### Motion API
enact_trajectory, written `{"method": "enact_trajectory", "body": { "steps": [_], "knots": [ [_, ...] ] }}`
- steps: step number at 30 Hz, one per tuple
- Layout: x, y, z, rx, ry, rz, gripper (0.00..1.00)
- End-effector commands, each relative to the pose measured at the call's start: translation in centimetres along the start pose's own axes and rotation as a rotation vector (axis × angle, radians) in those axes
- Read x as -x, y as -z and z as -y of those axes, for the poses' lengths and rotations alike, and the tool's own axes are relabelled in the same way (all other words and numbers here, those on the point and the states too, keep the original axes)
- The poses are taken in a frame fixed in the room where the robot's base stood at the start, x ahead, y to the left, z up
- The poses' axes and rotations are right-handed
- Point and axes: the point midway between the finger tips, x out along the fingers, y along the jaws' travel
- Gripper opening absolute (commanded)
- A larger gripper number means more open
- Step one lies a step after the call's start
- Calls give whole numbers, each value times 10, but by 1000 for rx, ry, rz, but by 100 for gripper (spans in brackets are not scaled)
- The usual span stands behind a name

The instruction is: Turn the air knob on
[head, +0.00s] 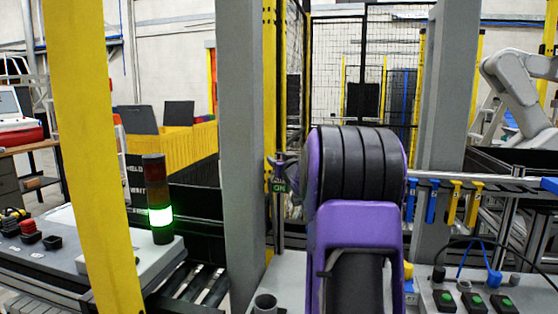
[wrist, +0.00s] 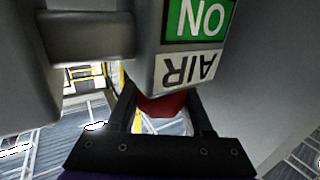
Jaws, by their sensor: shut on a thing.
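The red air knob (wrist: 162,104) sits under a grey housing (wrist: 140,45) in the wrist view. The housing carries a white AIR label (wrist: 187,68) and a green ON label (wrist: 204,17), both upside down in that view. My gripper (wrist: 161,112) has its two black fingers on either side of the knob and is shut on it. The knob is partly hidden by the housing and fingers, so its turned position cannot be told. In the head view, the small green ON label (head: 279,185) shows beside the grey post; my purple arm hides much nearby.
A grey post (head: 242,150) and a yellow post (head: 97,150) stand at centre and left. A signal tower (head: 158,205) shows a lit green section. A rail (head: 480,178) with blue and yellow fixtures and a button panel (head: 475,298) lie right.

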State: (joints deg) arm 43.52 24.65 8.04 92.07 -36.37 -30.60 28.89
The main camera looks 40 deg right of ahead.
Motion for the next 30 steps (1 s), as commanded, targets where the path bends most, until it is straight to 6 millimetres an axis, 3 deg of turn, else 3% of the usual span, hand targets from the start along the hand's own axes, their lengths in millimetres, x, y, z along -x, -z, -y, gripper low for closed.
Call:
{"method": "enact_trajectory", "body": {
  "steps": [1,6,20,30],
  "knots": [
    [0,-1,0,0,1,2,52],
    [0,-1,0,0,1,2,81],
    [0,-4,2,1,-21,-2,81],
    [-1,-5,-1,1,-145,-3,81]
  ]
}}
